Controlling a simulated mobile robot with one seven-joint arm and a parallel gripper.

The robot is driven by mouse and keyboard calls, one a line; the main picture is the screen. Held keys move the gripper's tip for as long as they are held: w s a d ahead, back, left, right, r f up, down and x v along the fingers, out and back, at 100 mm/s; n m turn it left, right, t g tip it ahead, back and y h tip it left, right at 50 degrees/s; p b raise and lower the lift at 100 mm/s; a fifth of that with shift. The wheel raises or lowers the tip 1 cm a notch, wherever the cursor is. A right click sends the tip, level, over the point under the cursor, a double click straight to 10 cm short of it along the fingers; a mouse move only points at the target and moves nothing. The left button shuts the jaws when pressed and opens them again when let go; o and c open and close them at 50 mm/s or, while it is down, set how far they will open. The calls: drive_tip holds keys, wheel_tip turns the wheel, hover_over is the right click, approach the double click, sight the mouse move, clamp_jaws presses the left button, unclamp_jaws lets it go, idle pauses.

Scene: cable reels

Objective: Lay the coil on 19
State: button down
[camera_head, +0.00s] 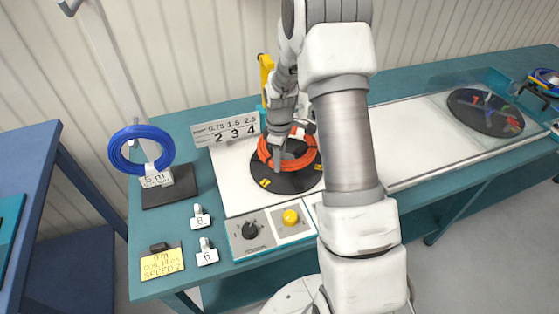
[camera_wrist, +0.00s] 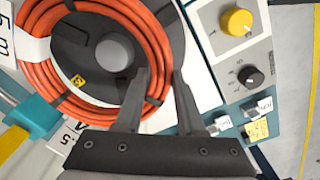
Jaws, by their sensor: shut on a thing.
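An orange cable coil (camera_head: 264,150) lies around the hub of a black round plate (camera_head: 288,183) on the bench. In the wrist view the coil (camera_wrist: 35,45) rings the grey hub on the plate (camera_wrist: 75,58). My gripper (camera_wrist: 160,85) has its two fingers on either side of the coil's near edge and is shut on it. In the head view my gripper (camera_head: 292,153) is over the plate, partly hidden by my arm. I cannot make out a mark reading 19 in either view.
A blue coil (camera_head: 124,150) hangs on a stand at the left, by a "5 m" card (camera_head: 156,178). Small tags (camera_head: 200,217) and a yellow note (camera_head: 162,264) lie in front. A control box (camera_head: 270,229) has a yellow knob. Another black disc (camera_head: 485,113) sits at right under a clear cover.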

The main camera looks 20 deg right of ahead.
drive_tip(key=shift+r, duration=0.2)
wheel_tip(320, 180, up, 10)
drive_tip(key=p, duration=0.6)
drive_tip(key=shift+s, duration=0.15)
idle(0.6)
